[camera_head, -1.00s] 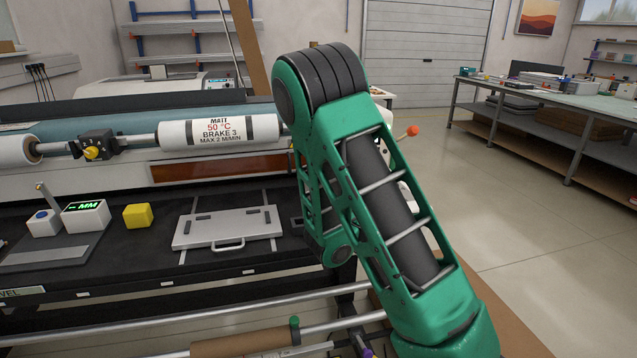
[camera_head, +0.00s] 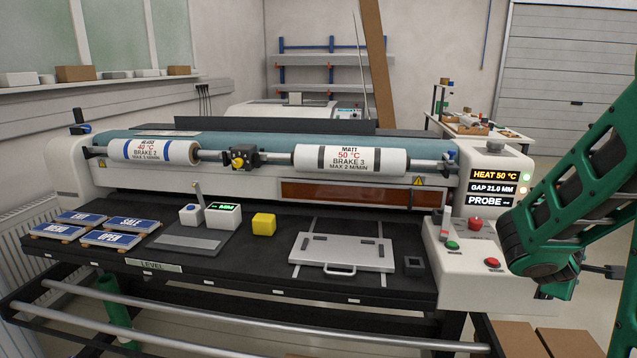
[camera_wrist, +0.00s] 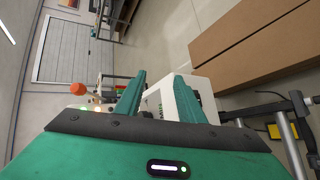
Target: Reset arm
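My arm (camera_head: 570,205) is green and bent, and stands at the right edge of the head view, beside the right end of the laminating machine. My gripper (camera_wrist: 160,82) shows in the wrist view with its two green fingers apart and nothing held between them. The white end of the machine (camera_wrist: 190,98) shows beyond the fingers. In the head view I cannot make out the fingers.
The laminator carries two white rolls (camera_head: 350,160) above a black bed. A yellow cube (camera_head: 263,223), a grey plate with a handle (camera_head: 344,251) and blue signs (camera_head: 75,218) lie on the bed. Red (camera_head: 492,262) and green buttons sit at its right end. Cardboard (camera_wrist: 250,45) lies on the floor.

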